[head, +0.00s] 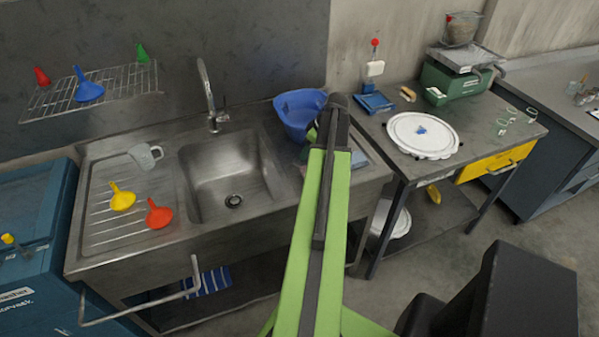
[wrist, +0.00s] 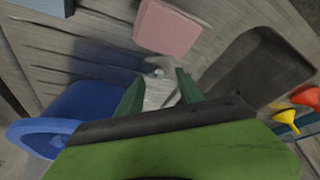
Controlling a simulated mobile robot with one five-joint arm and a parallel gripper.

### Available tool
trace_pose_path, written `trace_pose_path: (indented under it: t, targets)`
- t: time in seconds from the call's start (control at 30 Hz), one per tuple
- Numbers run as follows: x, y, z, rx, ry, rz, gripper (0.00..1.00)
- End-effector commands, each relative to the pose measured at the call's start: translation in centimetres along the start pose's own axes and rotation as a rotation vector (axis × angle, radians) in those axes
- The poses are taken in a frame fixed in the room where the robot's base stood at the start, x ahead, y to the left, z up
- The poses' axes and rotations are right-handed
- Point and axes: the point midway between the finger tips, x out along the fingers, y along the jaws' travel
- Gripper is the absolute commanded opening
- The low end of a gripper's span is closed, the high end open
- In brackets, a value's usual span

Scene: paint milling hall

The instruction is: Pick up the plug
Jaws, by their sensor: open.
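In the wrist view my gripper (wrist: 159,78) is open, its two green fingers apart and pointing at the sink's right-hand worktop. A small pale grey thing (wrist: 160,92) shows between the fingers, with a small light knob at its top. It may be the plug, but blur and its size leave this unsure. I cannot tell whether the fingers touch it. In the head view my green arm covers this spot, and no plug can be made out there. The sink's drain (head: 233,201) looks dark.
The sink bowl (wrist: 255,70) is to the right. Yellow (head: 122,198) and red (head: 158,214) funnels stand on the drainer.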

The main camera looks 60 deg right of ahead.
Motion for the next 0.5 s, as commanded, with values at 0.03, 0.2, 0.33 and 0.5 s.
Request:
trace_pose_path:
  t: [0.03,0.2,0.33,0.5]
  targets:
    - [0.0,0.0,0.0,0.000,0.000,0.000,0.44]
    - [1.3,0.2,-0.3,0.001,0.000,0.000,0.44]
    - [3.9,0.5,-0.9,-0.001,0.000,0.000,0.44]
    - [5.3,0.4,-0.9,0.001,0.001,0.002,0.44]
